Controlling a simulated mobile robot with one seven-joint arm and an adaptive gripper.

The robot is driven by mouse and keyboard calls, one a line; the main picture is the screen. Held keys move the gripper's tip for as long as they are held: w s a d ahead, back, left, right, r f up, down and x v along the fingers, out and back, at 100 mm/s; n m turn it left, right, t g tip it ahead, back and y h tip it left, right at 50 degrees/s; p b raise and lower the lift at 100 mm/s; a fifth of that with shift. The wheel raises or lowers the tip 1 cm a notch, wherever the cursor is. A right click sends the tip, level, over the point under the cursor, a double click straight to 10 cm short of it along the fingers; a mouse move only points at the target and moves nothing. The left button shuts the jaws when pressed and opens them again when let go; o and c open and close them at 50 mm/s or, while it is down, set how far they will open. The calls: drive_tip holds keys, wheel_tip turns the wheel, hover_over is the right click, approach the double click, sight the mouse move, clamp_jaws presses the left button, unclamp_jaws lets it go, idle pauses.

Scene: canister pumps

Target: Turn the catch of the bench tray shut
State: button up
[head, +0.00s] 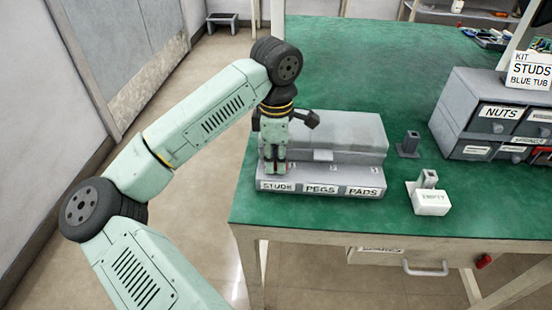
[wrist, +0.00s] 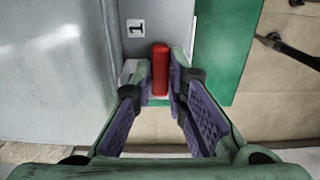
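The bench tray (head: 345,177) is a grey box at the green bench's near edge, with a lid-like raised back and front labels STUDS, PEGS and PADS. My gripper (head: 274,168) points down over its left end, above the STUDS label. In the wrist view a red bar-shaped catch (wrist: 160,70) lies beside a plate marked 1 (wrist: 136,28). My gripper (wrist: 158,88) has its purple-padded fingers apart, one on each side of the catch. A gap shows on the left; contact on the right cannot be told. The head view mostly hides the catch.
A grey post on a base (head: 408,145) and a white block marked EMPTY (head: 432,203) stand right of the tray. A grey drawer cabinet labelled NUTS (head: 462,95) stands farther right. The bench (head: 390,60) is clear behind the tray.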

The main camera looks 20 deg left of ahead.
drive_tip(key=shift+n+b, duration=0.3)
drive_tip(key=shift+b, duration=0.15)
clamp_jaws()
drive_tip(key=n+b, duration=0.2)
drive_tip(key=b, duration=0.1)
drive_tip(key=shift+f+n, duration=0.2)
drive_tip(key=shift+n, duration=0.1)
drive_tip(key=n+b, duration=0.5)
drive_tip(key=n, duration=0.1)
drive_tip(key=shift+r, duration=0.1)
drive_tip(key=n+b, duration=0.2)
drive_tip(key=n, duration=0.2)
drive_tip(key=shift+n, duration=0.4)
drive_tip(key=shift+r+n+b, duration=0.15)
drive_tip(key=shift+n+b, duration=0.5)
drive_tip(key=shift+n, duration=1.25)
drive_tip(key=shift+o, duration=2.4)
unclamp_jaws()
